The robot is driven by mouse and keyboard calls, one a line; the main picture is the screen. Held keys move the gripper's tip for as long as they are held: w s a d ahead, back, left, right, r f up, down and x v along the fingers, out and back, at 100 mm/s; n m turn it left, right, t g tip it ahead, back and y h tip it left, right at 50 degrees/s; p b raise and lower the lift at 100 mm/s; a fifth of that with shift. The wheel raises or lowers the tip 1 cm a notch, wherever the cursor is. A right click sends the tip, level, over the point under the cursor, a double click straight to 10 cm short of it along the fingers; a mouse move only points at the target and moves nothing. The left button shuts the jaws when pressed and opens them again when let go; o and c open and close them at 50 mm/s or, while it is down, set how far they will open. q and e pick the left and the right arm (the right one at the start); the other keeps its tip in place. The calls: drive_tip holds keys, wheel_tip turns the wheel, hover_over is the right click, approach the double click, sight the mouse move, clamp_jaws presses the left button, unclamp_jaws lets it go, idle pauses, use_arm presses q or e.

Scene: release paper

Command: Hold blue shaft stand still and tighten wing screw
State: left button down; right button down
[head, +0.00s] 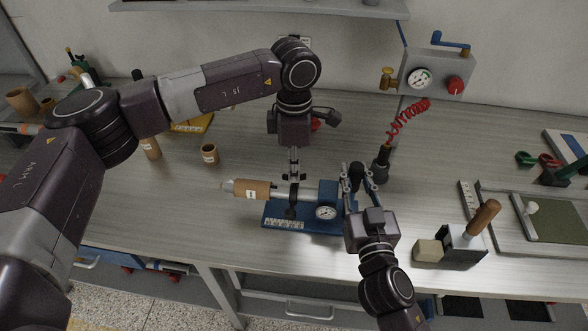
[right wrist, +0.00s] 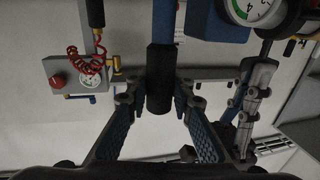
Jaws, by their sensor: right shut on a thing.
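The blue shaft stand (head: 328,193) sits on the workbench, with a white dial on its front and a shaft running left into a tan roll (head: 256,190). My right gripper (head: 357,178) is shut on a black handle at the stand's right end. The handle (right wrist: 160,80) shows between its fingers in the right wrist view. My left gripper (head: 293,180) points down from above at the dark clamp (head: 291,210) around the shaft, left of the dial. The wing screw is too small or hidden to make out at its fingertips, and the fingers' gap is unclear.
A grey box (head: 437,72) with a gauge, red knob and coiled red hose stands at the back. A small tan roll (head: 209,153) stands left of the stand. A block with a wooden handle (head: 482,218) is at right. The bench's left front is clear.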

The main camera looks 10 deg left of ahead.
use_arm(q)
drive_tip(key=c, duration=2.2)
unclamp_jaws()
drive_tip(key=shift+o, duration=0.2)
drive_tip(key=shift+r, duration=0.15)
wheel_tip(320, 180, up, 12)
